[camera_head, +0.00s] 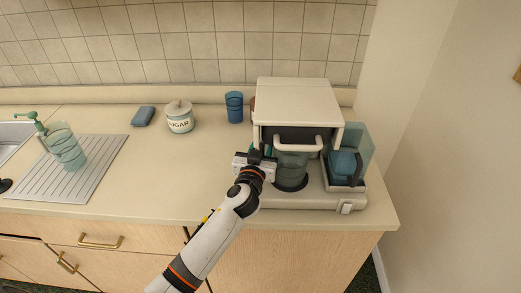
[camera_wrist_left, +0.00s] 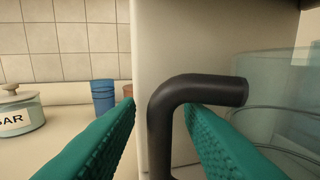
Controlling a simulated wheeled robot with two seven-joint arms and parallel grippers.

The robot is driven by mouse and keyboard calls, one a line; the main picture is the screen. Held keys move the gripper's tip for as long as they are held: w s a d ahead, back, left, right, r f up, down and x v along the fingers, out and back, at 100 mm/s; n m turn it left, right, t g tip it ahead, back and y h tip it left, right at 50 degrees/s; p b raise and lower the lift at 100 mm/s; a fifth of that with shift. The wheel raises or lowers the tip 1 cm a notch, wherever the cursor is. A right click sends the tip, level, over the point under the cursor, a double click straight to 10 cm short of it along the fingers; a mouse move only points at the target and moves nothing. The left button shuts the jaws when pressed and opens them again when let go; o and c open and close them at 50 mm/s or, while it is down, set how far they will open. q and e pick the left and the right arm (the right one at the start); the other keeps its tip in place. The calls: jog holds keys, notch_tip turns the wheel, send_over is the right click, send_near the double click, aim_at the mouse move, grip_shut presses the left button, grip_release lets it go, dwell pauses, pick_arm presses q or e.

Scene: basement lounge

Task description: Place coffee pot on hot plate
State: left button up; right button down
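The clear glass coffee pot (camera_head: 291,168) is upright inside the coffee maker (camera_head: 297,98), below its overhang. The dark round hot plate (camera_head: 291,186) shows around the pot's base. I cannot tell whether the base touches it fully. My left gripper (camera_head: 264,155) is at the pot's left side. In the left wrist view, its teal fingers (camera_wrist_left: 160,112) are apart, with the pot's black handle (camera_wrist_left: 162,125) upright between them. A gap shows on the left of the handle; the right finger is close to it. My right gripper is not in view.
A water tank (camera_head: 347,158) stands at the machine's right. A glass vessel (camera_head: 67,150) is on the drainboard (camera_head: 45,180). The counter's middle is clear.

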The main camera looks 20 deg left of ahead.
pick_arm(q)
jog(key=shift+r, duration=0.35)
jog(key=s+d+b, duration=0.1)
jog(key=s+b, duration=0.1)
jog(key=s, duration=1)
jog(key=shift+f, duration=0.15)
